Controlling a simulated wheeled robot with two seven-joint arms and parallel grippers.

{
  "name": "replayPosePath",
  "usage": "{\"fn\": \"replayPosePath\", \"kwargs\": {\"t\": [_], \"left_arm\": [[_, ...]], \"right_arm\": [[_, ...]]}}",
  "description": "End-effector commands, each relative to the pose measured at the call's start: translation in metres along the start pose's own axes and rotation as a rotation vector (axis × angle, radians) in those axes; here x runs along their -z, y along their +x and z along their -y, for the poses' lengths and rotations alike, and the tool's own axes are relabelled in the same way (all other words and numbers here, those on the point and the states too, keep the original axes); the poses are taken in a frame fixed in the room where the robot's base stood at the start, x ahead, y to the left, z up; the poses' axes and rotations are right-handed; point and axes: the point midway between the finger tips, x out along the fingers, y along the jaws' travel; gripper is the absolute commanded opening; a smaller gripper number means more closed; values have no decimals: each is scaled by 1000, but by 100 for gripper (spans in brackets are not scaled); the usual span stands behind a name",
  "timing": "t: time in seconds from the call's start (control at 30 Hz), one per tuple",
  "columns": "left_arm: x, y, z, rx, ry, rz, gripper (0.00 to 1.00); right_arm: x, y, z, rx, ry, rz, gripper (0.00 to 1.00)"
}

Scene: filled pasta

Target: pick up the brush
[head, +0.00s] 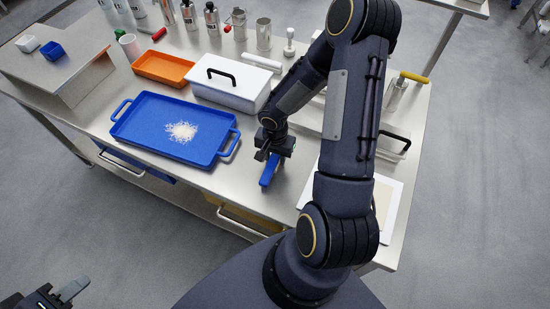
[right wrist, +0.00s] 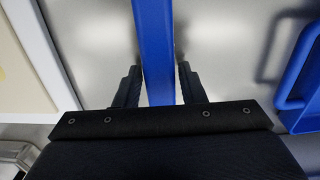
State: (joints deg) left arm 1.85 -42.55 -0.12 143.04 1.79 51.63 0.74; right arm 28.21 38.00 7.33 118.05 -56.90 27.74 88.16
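The blue brush (head: 268,170) is at the front of the steel table, just right of the blue tray. My right gripper (head: 274,149) is over it, with the brush between its fingers. In the right wrist view the blue handle (right wrist: 154,45) runs between the two fingers (right wrist: 158,88), which stand close along both its sides. The gripper hides part of the brush, and I cannot tell if it touches the table. My left gripper (head: 70,290) is partly in view at the bottom left, away from the table, with its opening unclear.
The blue tray (head: 130,137) holds a white powder heap (head: 182,131). Behind stand a white lidded box (head: 225,95) and an orange tray (head: 163,68). A white-edged board (head: 392,200) lies right of the brush, partly behind my right arm. Bottles and tins line the back.

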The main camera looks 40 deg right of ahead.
Motion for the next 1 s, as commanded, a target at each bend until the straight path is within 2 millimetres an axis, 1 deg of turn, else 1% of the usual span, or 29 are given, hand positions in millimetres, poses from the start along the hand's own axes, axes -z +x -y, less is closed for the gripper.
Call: {"fn": "replayPosePath", "kwargs": {"t": [0.03, 0.2, 0.23, 0.5, 0.67, 0.77, 0.8, 0.87, 1.0], "left_arm": [[0, 0, 0, 0, 0, 0, 36], [0, 0, 0, 0, 0, 0, 36], [0, 0, 0, 0, 0, 0, 36], [0, 0, 0, 0, 0, 0, 36], [0, -1, 0, 0, 0, 0, 36], [1, -2, -1, 0, 0, 0, 36], [1, -2, -1, 0, 0, 0, 36], [1, -2, -1, 0, 0, 0, 36], [1, -2, -1, 0, 0, 0, 36]], "right_arm": [[0, 0, 0, 0, 0, 0, 30], [0, 0, 0, 0, 0, 0, 7], [0, 0, 0, 0, 0, 0, 6], [0, -2, 0, 1, 0, -1, 5], [1, -13, 0, 2, 2, -4, 5], [1, -27, 1, 4, 1, -5, 5], [1, -35, 1, 4, 2, -5, 5], [6, -44, -9, 2, 7, -6, 5], [16, -71, -30, 3, 8, -7, 5]]}}
